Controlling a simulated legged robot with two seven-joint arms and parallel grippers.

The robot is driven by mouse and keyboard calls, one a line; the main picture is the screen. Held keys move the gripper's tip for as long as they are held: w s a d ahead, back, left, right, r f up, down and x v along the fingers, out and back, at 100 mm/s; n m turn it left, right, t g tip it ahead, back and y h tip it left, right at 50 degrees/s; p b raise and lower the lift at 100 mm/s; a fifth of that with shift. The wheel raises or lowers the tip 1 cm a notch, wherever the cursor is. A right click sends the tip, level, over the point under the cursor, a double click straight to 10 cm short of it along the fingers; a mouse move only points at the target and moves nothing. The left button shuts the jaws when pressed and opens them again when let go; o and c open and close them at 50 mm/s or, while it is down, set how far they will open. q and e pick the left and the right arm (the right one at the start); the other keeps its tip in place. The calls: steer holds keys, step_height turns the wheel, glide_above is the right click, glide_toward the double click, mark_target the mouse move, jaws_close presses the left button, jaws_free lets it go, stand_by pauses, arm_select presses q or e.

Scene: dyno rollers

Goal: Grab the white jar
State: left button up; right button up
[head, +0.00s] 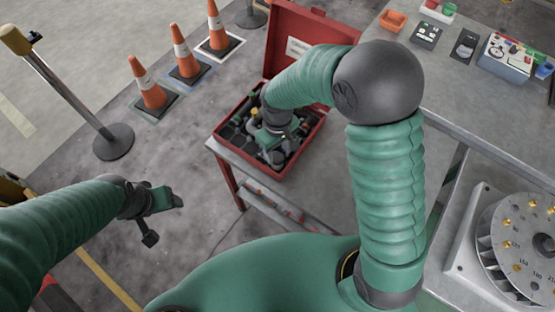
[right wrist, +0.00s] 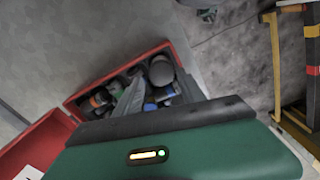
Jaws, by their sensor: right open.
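I cannot make out a clearly white jar in either view. The open red case (head: 222,146) holds several dark bottles and containers, and it also shows in the right wrist view (right wrist: 70,101). One container there has a round grey top (right wrist: 161,72); I cannot tell if it is the jar. My right gripper (head: 272,146) is open over the case, among or just above its contents, and hides part of them. My left gripper (head: 163,217) is open and empty, away from the case.
The case stands on a small metal cart (head: 238,165), its red lid (head: 300,35) raised behind. A grey workbench (head: 455,85) with bins and instruments is at the right, near a numbered dial machine (head: 515,245). Orange cones (head: 150,90) and a post (head: 75,90) stand left.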

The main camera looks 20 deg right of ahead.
mark_target(276, 156)
steer(key=f, duration=0.3)
steer(key=shift+w+a+f, duration=0.1)
steer(key=shift+a+f, duration=0.1)
steer(key=shift+f, duration=0.15)
steer(key=shift+a, duration=0.1)
jaws_close()
steer(key=shift+r, duration=0.15)
